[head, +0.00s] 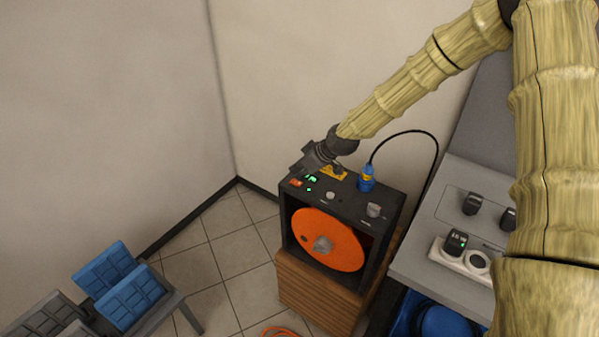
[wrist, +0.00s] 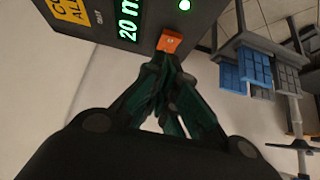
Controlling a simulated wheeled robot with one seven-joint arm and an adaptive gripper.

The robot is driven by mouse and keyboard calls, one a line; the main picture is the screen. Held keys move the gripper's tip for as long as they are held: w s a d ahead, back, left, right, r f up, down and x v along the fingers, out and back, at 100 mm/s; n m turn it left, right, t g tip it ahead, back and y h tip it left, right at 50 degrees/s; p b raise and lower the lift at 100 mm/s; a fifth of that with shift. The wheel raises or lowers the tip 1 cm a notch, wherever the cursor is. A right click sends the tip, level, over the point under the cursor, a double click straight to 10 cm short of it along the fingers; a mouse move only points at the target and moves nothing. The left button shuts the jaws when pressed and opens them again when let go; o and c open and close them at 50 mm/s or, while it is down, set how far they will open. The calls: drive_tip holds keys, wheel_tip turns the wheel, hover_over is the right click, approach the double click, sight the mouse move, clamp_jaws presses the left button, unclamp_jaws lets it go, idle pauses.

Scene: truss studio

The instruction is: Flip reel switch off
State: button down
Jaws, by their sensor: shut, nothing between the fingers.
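The cable reel box (head: 340,200) is a dark box with an orange reel disc (head: 328,240) in its open front. It stands on a wooden crate. The orange-red switch (head: 296,183) sits at the left end of its top panel, and it also shows in the wrist view (wrist: 169,41). A green display reading "20 m" (wrist: 127,20) and a lit green lamp (wrist: 184,5) are near the switch. My gripper (wrist: 170,62) is shut and empty, its fingertips at the switch's edge. I cannot tell whether they touch. In the head view my gripper (head: 306,166) is over the panel's left part.
A blue plug (head: 366,179) with a black cable rises from the box top, near a grey knob (head: 374,209). A grey counter (head: 450,225) with chargers stands at right. A low table with blue cases (head: 120,285) is at lower left.

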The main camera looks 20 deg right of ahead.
drive_tip(key=shift+f, duration=0.7)
drive_tip(key=shift+s+d+f+b, duration=0.15)
drive_tip(key=shift+s+f+b, duration=0.1)
drive_tip(key=shift+f+b, duration=0.4)
drive_tip(key=shift+r+t+y, duration=0.3)
drive_tip(key=shift+r, duration=0.1)
drive_tip(key=shift+w+f, duration=0.1)
drive_tip(key=shift+w, duration=0.15)
drive_tip(key=shift+w+a+r, duration=0.25)
drive_tip(key=shift+w+a, duration=0.15)
drive_tip(key=shift+a, duration=0.1)
drive_tip(key=shift+r, duration=0.1)
